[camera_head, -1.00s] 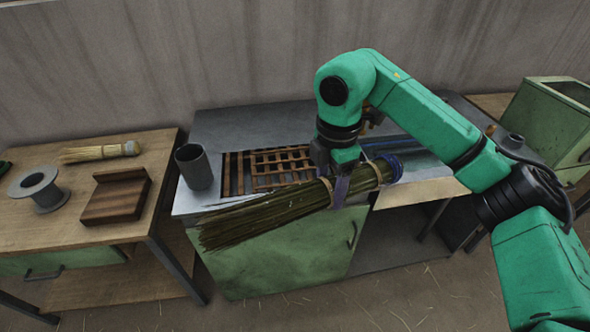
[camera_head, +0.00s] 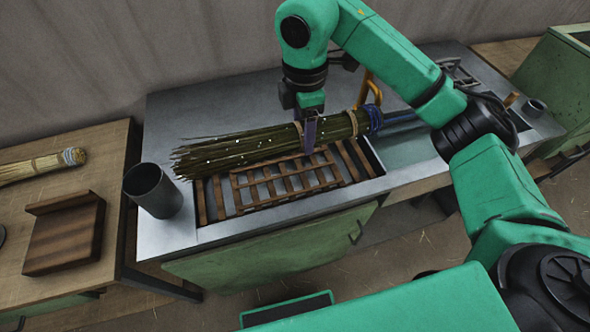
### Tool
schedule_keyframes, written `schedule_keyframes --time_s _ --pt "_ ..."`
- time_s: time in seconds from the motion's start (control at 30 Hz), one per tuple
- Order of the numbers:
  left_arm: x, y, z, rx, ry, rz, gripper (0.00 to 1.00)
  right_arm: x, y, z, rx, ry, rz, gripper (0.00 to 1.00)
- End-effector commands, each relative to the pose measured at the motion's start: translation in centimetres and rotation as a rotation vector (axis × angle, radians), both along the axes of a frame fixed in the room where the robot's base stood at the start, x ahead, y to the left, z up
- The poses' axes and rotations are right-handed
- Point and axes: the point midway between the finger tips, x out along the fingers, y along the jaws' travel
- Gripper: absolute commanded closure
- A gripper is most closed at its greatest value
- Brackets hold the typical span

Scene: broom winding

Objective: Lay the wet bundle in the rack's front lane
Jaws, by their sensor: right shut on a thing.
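The wet bundle (camera_head: 250,146) is a long sheaf of green-brown stalks with pale bands and light specks that look like water drops. A blue binding (camera_head: 374,119) is at its right end. My right gripper (camera_head: 310,132) is shut on it toward that end, fingers pointing down. The bundle lies left to right across the back part of the wooden slatted rack (camera_head: 282,184) in the counter's recess. It appears held above the rack; I cannot tell the exact gap. It hides the rack's back part, and the front slats show. My left gripper is not in view.
A grey metal cup (camera_head: 153,190) stands left of the recess, near the bundle's loose tips. An orange upright handle (camera_head: 370,88) is behind the blue binding. A wooden block (camera_head: 65,235) and a pale broom (camera_head: 40,166) lie on the left table.

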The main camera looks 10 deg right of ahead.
Motion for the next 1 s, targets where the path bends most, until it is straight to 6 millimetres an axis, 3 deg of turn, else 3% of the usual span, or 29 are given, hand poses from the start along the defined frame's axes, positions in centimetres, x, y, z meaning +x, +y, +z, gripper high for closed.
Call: schedule_keyframes --time_s 0.03,0.1,0.17,0.23,0.53,0.63,0.93,0.97,1.0 --pt "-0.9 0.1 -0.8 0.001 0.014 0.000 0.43 -0.2 0.1 -2.2 0.003 0.008 0.002 1.00" --pt "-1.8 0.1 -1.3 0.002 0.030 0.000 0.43 -0.2 0.1 -4.6 0.003 0.008 0.000 1.00" --pt "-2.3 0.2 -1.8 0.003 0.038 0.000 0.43 -0.2 0.1 -6.7 0.004 0.008 0.001 1.00" --pt "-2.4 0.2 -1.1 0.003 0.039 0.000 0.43 -0.1 0.0 -8.1 0.000 0.006 -0.002 1.00" --pt "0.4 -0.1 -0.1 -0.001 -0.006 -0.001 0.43 -0.1 -0.1 -13.6 0.000 0.004 -0.002 1.00" --pt "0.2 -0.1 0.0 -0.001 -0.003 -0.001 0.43 0.0 -0.1 -14.9 -0.001 0.001 0.000 1.00" --pt "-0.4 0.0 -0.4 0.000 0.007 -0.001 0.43 0.0 0.0 -15.4 0.000 -0.001 0.000 1.00" --pt "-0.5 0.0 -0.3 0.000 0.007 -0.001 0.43 0.0 0.0 -15.2 0.000 -0.001 0.000 0.25" --pt "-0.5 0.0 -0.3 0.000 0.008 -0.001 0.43 0.0 0.0 -15.2 0.000 -0.001 0.000 0.10"
